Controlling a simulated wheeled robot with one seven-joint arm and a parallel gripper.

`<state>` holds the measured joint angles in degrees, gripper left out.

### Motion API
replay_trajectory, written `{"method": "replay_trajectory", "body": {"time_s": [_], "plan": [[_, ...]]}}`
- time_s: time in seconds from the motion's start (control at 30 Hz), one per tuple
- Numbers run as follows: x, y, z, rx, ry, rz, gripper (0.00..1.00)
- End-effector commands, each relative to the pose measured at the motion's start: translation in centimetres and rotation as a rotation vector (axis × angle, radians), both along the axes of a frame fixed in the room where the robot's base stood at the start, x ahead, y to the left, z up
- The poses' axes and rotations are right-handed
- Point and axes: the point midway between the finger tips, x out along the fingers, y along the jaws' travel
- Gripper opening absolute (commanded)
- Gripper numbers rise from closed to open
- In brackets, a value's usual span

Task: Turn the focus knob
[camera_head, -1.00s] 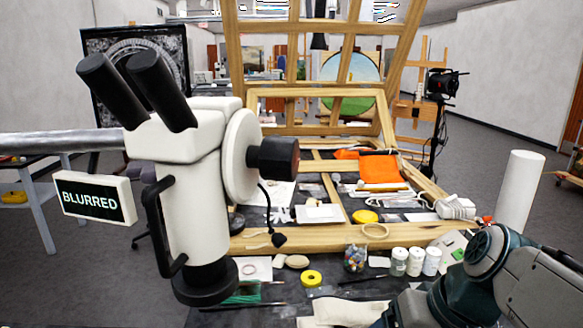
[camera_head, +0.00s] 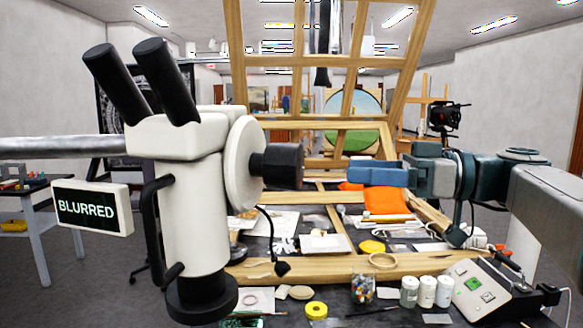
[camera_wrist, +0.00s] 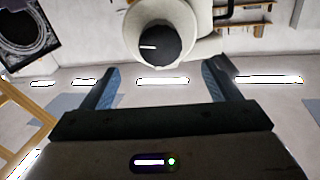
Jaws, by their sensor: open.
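The black focus knob (camera_head: 284,165) sticks out to the right from the round white housing (camera_head: 243,163) of the microscope (camera_head: 192,210). In the wrist view the knob (camera_wrist: 159,46) shows end-on, with a short white mark lying nearly level. My gripper (camera_head: 352,173) is level with the knob, to its right, with a gap between fingertips and knob. In the wrist view my gripper (camera_wrist: 162,72) has its blue fingers spread wide and empty, the knob beyond and between them. A small sign (camera_head: 92,208) on the microscope's left reads BLURRED.
A wooden frame (camera_head: 330,262) lies behind, with an orange cloth (camera_head: 388,201) beneath my gripper. Jars (camera_head: 427,292), yellow tape (camera_head: 316,310) and a control box (camera_head: 480,290) stand on the table below.

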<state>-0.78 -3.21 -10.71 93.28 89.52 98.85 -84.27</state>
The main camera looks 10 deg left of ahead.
Motion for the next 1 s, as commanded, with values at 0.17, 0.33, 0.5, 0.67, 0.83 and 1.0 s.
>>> {"method": "replay_trajectory", "body": {"time_s": [0.17,0.33,0.5,0.67,0.83,1.0], "plan": [[0.0,4.0,0.3,-0.001,0.002,0.003,0.83],[0.1,7.5,0.2,-0.002,0.003,0.002,0.83],[0.2,10.0,0.1,-0.002,0.004,0.0,0.83],[0.2,11.1,0.0,-0.002,0.003,-0.002,0.83],[0.2,11.3,0.0,-0.002,0.003,-0.003,0.83],[0.2,11.3,-0.1,-0.002,0.003,-0.003,0.74]]}}
